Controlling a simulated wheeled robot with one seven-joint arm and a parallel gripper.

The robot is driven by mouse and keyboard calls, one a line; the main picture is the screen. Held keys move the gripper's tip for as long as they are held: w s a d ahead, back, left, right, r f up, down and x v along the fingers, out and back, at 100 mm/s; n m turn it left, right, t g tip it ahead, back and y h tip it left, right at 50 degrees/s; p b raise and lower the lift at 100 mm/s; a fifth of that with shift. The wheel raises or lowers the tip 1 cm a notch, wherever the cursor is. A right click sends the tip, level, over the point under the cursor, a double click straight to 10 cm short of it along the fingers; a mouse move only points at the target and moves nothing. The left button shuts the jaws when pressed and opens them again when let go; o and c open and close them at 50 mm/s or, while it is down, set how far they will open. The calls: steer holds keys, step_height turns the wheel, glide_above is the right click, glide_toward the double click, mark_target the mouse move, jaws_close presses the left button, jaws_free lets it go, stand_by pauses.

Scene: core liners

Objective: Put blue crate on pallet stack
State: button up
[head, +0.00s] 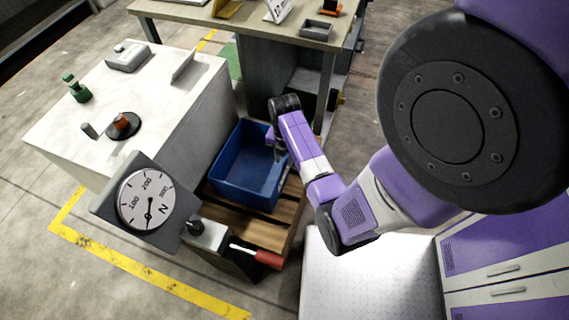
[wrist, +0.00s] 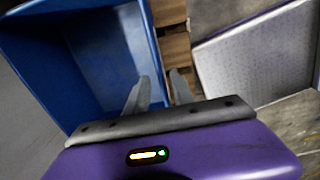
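The blue crate (head: 232,187) is open-topped and looks empty. It sits over the wooden pallet stack (head: 262,232), between the white cabinet and my arm; I cannot tell whether its whole base rests on the slats. My gripper (head: 275,147) is at the crate's right wall. In the wrist view, the two fingers of my gripper (wrist: 158,85) stand apart, one on each side of the rim of the blue crate (wrist: 150,45). Gaps seem to show beside the rim, so the fingers look open around it. The pallet slats also show in the wrist view (wrist: 176,50).
A white-topped cabinet (head: 110,85) stands left of the crate. A force gauge (head: 147,200) and a red-handled tool (head: 258,257) are in front. A workbench (head: 285,35) is behind. Yellow floor tape (head: 130,264) runs at the lower left.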

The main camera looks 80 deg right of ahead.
step_height(320, 180, up, 5)
steer(key=shift+r+p, duration=0.1)
steer(key=shift+p, duration=0.2)
steer(key=shift+a, duration=0.1)
steer(key=a+f+m+h, duration=0.1)
steer(key=a, duration=0.1)
steer(key=w+a+f+m+t+h, duration=0.1)
steer(key=a, duration=0.2)
steer(key=w+a+m, duration=0.1)
steer(key=a, duration=0.1)
steer(key=shift+a+f+t+h, duration=0.35)
steer(key=shift+f+t+h, duration=0.05)
steer(key=a, duration=0.1)
steer(key=a+r+m+t, duration=0.1)
steer(key=a, duration=0.1)
steer(key=w+a+m+t+h, duration=0.1)
steer(key=a, duration=0.1)
steer(key=shift+a+r, duration=0.1)
steer(key=shift+r, duration=0.05)
steer(key=s+a+r+m+t+y, duration=0.2)
steer(key=a+r+m+t, duration=0.3)
steer(key=a+r, duration=0.5)
steer(key=s+a+r+m+t+y, duration=0.1)
steer(key=a+r+m+t, duration=0.4)
steer(key=a+r, duration=0.6)
step_height(320, 180, up, 7)
steer(key=shift+s+t+y, duration=0.4)
steer(key=shift+s+t, duration=0.2)
steer(key=shift+s, duration=0.3)
